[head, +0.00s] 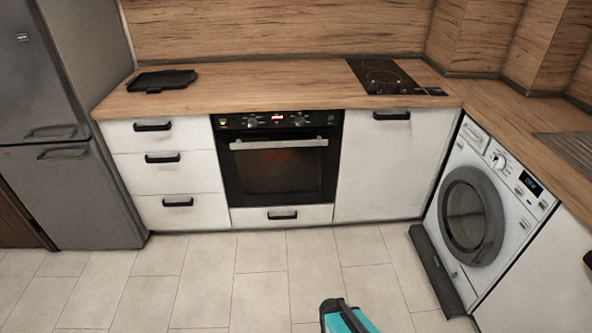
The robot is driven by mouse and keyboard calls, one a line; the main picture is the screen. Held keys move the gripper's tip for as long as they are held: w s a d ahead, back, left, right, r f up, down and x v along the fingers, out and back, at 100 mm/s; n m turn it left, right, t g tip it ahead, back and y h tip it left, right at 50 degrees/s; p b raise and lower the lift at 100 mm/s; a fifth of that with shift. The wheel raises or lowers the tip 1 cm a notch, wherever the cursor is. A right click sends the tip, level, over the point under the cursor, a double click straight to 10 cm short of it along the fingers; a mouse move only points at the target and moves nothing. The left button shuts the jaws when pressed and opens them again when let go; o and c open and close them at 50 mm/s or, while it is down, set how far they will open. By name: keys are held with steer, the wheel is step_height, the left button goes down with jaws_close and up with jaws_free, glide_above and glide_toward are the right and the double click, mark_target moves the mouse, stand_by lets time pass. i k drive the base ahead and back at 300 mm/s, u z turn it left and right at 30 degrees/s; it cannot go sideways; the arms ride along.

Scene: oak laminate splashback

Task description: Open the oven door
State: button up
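The black oven (277,172) is built into the white cabinets, with its control panel (277,120) and a small red display along the top. Its door is shut, with a dark glass front and a faint red glow inside. A straight silver handle (279,144) runs across the top of the door. A teal and black part of my arm (345,318) shows at the bottom edge, well in front of the oven. My gripper's fingers cannot be made out, and nothing touches the handle.
White drawers (165,171) stand left of the oven and a white cabinet (383,166) right of it. A washing machine (490,215) is at the right, with a dark strip (438,272) on the floor before it. A grey fridge (66,130) stands left. The tiled floor (250,270) before the oven is clear.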

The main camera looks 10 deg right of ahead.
mark_target(328, 138)
steer(key=u, duration=0.2)
steer(key=i, duration=0.9)
steer(key=u, duration=0.7)
steer(key=k, duration=0.35)
steer(key=u, duration=0.3)
